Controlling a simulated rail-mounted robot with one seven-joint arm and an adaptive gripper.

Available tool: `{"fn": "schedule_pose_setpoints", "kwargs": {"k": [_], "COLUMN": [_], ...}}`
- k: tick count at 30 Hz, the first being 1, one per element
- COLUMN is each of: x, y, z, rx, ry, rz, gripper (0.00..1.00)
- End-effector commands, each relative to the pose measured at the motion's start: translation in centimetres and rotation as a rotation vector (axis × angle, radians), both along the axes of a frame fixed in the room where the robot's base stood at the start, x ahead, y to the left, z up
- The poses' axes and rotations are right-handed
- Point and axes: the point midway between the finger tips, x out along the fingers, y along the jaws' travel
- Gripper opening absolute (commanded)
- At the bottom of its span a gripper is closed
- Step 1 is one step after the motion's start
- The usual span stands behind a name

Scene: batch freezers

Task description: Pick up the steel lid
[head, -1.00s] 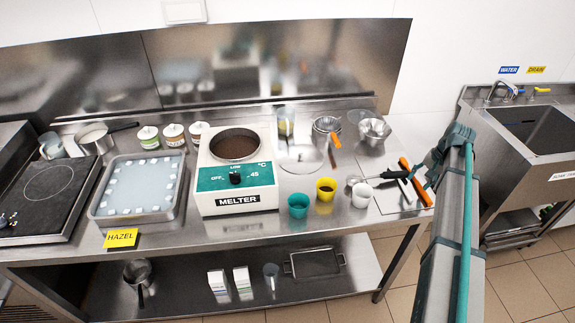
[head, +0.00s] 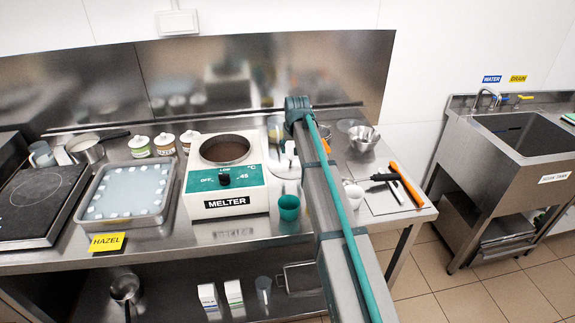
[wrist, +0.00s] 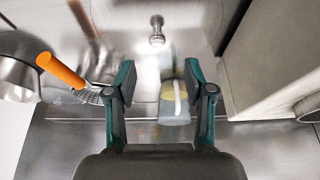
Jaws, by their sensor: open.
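The steel lid (wrist: 157,30) shows in the wrist view as a small upright knob on a shiny, pale steel surface near the top centre. Its outline blends into the steel around it. In the head view, part of the lid (head: 284,170) shows right of the melter, with the rest behind my arm. My gripper (wrist: 158,76) is open and empty above the worktop. The knob lies beyond the fingertips toward the top of the wrist view, roughly centred between the fingers and apart from them. The gripper itself is hidden in the head view.
A jug with yellowish contents (wrist: 174,104) stands below and between the fingers in the wrist view. An orange-handled whisk (wrist: 60,70) and a steel bowl (wrist: 18,75) are at left. The melter (head: 221,195) borders the lid's left; a teal cup (head: 288,208) stands in front.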

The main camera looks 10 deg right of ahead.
Motion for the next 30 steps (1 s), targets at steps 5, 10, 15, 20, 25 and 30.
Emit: {"fn": "schedule_pose_setpoints", "kwargs": {"k": [5, 10, 15, 20, 25, 30], "x": [0.8, 1.1, 1.6, 2.4, 2.7, 2.7], "y": [0.0, -0.1, -0.3, -0.4, -0.4, -0.4], "z": [-1.9, -2.6, -4.0, -6.0, -7.0, -7.1], "rx": [0.001, 0.002, 0.002, 0.002, 0.002, 0.002], "ry": [0.001, 0.002, 0.004, 0.003, 0.001, 0.001], "rz": [-0.001, -0.001, -0.001, -0.001, -0.001, -0.001], "gripper": [0.53, 0.53, 0.53, 0.53, 0.53, 0.53]}}
